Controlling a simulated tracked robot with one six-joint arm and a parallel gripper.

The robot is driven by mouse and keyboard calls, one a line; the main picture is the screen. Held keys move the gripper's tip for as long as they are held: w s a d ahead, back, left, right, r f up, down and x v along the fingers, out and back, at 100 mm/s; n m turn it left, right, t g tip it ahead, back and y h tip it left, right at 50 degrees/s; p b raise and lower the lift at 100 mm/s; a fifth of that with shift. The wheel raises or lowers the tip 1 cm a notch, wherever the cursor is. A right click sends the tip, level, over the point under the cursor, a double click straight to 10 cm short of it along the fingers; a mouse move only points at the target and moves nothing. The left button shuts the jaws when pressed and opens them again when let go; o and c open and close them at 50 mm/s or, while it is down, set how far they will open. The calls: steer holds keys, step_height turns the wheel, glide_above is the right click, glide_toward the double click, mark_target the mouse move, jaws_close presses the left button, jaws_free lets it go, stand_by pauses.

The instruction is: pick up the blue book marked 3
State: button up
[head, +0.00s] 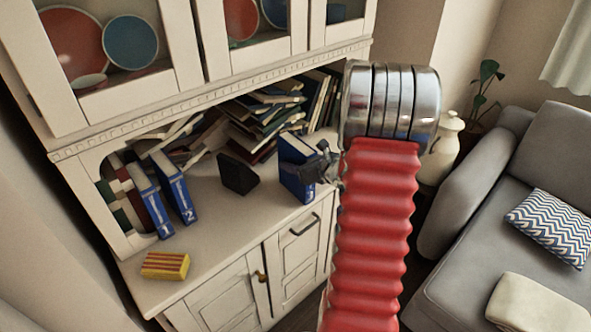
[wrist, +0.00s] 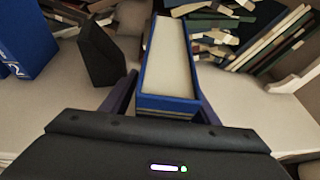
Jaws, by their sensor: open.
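The blue book (head: 298,180) stands upright near the right end of the cabinet counter in the head view; I cannot read its number there. The wrist view shows a blue book (wrist: 168,101) from above, with its pale page edges up. My gripper (head: 325,165) is at the book's right side in the head view. In the wrist view the open gripper (wrist: 165,103) has one finger on each side of the book's near end. I cannot tell whether either finger touches it.
Blue books marked 1 (head: 147,199) and 2 (head: 176,187) stand at the left. A black block or bookend (head: 237,174) stands left of the held-between book. Piled books (head: 265,117) lie behind. A yellow-red striped block (head: 165,265) lies at the front left.

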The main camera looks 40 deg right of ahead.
steer(key=shift+c, duration=0.2)
jaws_close()
stand_by(0.6)
